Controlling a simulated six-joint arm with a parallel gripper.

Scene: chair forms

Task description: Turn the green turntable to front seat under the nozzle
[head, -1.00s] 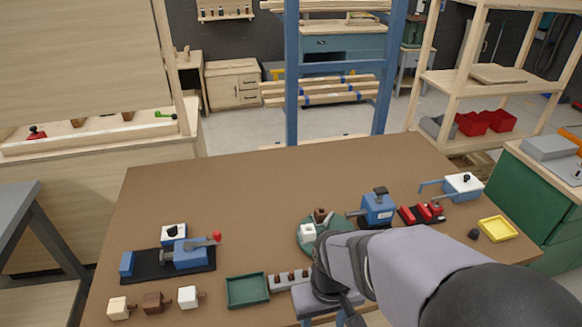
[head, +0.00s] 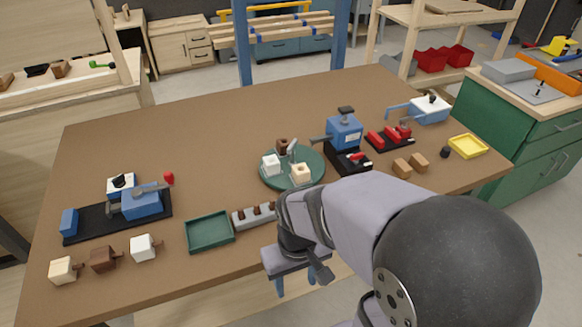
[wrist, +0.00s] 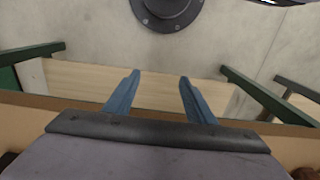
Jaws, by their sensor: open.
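The green turntable (head: 308,183) lies on the brown table, right of the middle. It carries a dark brown block (head: 282,146) at the back, a white block (head: 270,164) at the left and a cream block (head: 300,174) at the front, around a grey upright piece (head: 292,150). A blue device (head: 345,132) stands at its right; a dark nozzle-like arm (head: 321,140) points left from it towards the turntable's edge. My gripper (head: 296,283) is at the table's front edge, below the turntable in the picture. In the wrist view its blue fingers (wrist: 158,95) are apart with nothing between them.
A green tray (head: 209,232) and a grey rack (head: 253,215) lie near the front edge. Three loose blocks (head: 103,260) and a blue clamp-like device (head: 140,203) are at the left. Red parts (head: 388,137) and a yellow tray (head: 467,146) are at the right. The table's back is clear.

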